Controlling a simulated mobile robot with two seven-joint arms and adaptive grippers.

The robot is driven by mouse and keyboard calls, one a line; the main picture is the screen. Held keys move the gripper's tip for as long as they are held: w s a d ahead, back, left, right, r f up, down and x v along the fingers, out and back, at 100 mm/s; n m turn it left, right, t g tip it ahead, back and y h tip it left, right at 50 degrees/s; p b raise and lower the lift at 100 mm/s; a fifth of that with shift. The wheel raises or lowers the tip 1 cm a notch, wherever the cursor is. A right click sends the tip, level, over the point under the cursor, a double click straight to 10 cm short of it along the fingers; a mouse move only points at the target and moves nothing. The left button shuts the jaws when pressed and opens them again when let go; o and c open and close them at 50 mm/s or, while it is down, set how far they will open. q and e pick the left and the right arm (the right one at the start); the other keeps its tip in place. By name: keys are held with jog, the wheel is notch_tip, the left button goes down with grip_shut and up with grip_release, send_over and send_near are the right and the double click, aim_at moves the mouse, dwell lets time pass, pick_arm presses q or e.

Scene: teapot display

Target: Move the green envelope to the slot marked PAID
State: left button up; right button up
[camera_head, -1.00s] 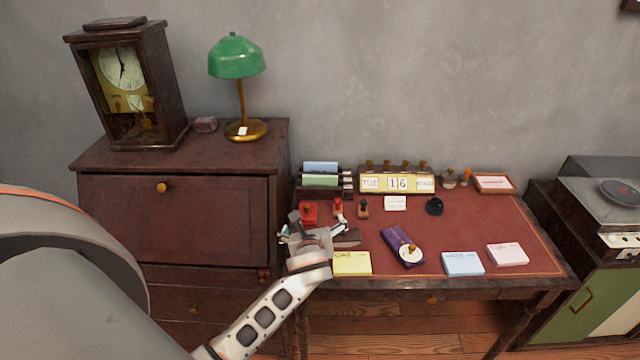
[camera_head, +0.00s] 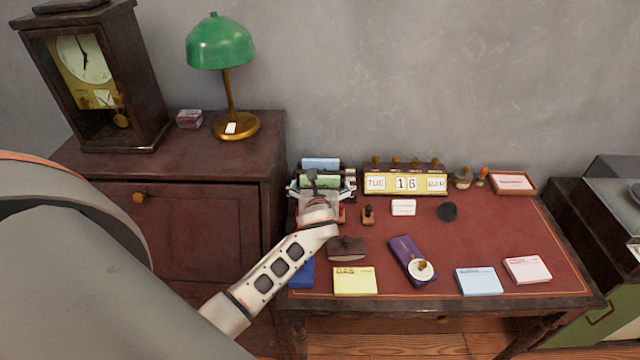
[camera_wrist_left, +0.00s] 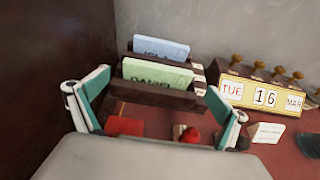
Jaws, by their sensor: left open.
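The green envelope (camera_head: 329,182) stands upright in a dark wooden slotted rack at the back left of the desk. In the left wrist view the envelope (camera_wrist_left: 157,75) bears the word DANIEL, and a blue envelope (camera_wrist_left: 160,48) stands behind it. The rack (camera_wrist_left: 155,97) has small white labels at its right ends, too small to read. My left gripper (camera_head: 321,188) is open in front of the rack. In the left wrist view its fingers (camera_wrist_left: 157,88) are spread wide, one to each side of the green envelope, with nothing between them. My right gripper is out of view.
A red pad (camera_wrist_left: 125,126) and a red-knobbed stamp (camera_wrist_left: 190,134) lie below the gripper. A yellow calendar block (camera_head: 405,184) stands right of the rack. A cabinet with a green lamp (camera_head: 220,42) borders the left.

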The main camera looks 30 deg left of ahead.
aim_at(320, 179)
pick_arm(q)
jog(key=shift+r+x, duration=0.2)
jog(key=shift+x, duration=2.5)
jog(key=shift+a, duration=0.15)
jog(key=c, duration=1)
